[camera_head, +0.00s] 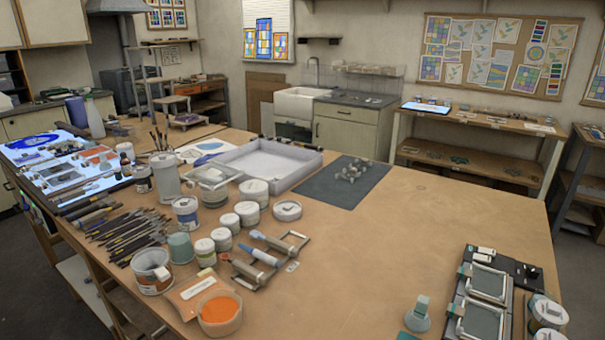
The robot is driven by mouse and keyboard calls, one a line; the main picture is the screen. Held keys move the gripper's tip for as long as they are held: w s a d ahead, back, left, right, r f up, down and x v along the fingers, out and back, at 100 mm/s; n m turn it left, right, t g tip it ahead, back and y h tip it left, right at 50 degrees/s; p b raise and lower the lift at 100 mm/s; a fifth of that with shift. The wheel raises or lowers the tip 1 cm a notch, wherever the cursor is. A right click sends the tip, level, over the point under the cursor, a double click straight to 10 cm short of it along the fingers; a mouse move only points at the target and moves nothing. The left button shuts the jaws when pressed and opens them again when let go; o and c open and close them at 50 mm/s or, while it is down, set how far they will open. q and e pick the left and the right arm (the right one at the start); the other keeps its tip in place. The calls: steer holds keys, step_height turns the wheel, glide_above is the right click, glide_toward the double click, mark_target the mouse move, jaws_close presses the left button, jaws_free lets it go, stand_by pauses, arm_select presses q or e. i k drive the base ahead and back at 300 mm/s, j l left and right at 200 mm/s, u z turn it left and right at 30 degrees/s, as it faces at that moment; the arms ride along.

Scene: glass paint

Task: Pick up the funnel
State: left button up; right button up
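I cannot clearly make out a funnel in the head view. A pale teal piece (418,315) with a wide round base and a narrower upright top stands near the front edge of the wooden table (420,225), right of the middle. Its shape is a little like an upturned funnel, but I cannot tell whether it is one. Neither of my grippers is in view.
Jars, brushes and an orange bowl (220,312) crowd the table's left side. A pale tray (268,162) and dark mat (343,183) lie farther back. Framed plates (487,283) and cans (547,312) stand at the right. The middle right is clear.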

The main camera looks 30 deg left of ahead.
mark_target(151, 262)
steer(key=u, duration=1.95)
steer(key=j, duration=0.2)
